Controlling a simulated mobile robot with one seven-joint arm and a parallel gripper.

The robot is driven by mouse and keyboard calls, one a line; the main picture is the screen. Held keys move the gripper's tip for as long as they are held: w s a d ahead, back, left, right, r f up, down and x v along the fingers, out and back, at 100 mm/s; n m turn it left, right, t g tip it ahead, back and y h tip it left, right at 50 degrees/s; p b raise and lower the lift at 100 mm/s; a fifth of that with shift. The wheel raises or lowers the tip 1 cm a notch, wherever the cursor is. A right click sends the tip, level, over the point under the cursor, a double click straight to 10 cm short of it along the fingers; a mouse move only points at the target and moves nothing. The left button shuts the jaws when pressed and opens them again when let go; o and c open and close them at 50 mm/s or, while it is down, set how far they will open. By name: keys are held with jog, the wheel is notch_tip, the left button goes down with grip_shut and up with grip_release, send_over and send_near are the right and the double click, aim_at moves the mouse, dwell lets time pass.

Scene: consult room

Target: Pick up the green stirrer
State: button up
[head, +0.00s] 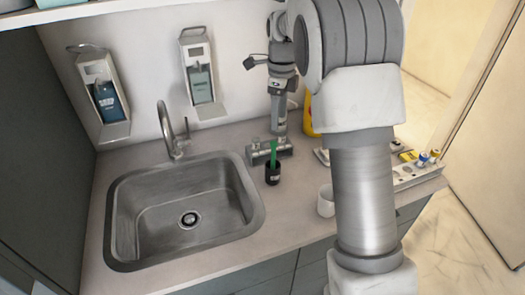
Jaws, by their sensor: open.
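The green stirrer (273,151) stands nearly upright in a small black cup (272,175) on the counter, right of the sink. Its lower part is hidden inside the cup. My gripper (271,157) points down just behind the stirrer, as seen in the head view. It is open, with nothing visible held in it. The stirrer overlaps the gripper in the picture, and I cannot tell whether they touch or whether the stirrer is between the fingers.
The sink (185,210) with its tap (172,130) is to the left. A white mug (326,201) stands right of the cup, partly behind my arm. A yellow bottle (309,117) is behind. A white rack (412,174) with coloured items is at the right. Two dispensers hang on the wall.

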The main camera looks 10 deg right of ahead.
aim_at(274, 141)
jog(key=shift+w+a+f+m, duration=0.3)
jog(key=shift+w+f+m, duration=0.15)
jog(key=shift+w, duration=0.3)
notch_tip(274, 141, down, 12)
jog(key=shift+s+a+f+p, duration=0.1)
jog(key=shift+p, duration=0.75)
grip_shut()
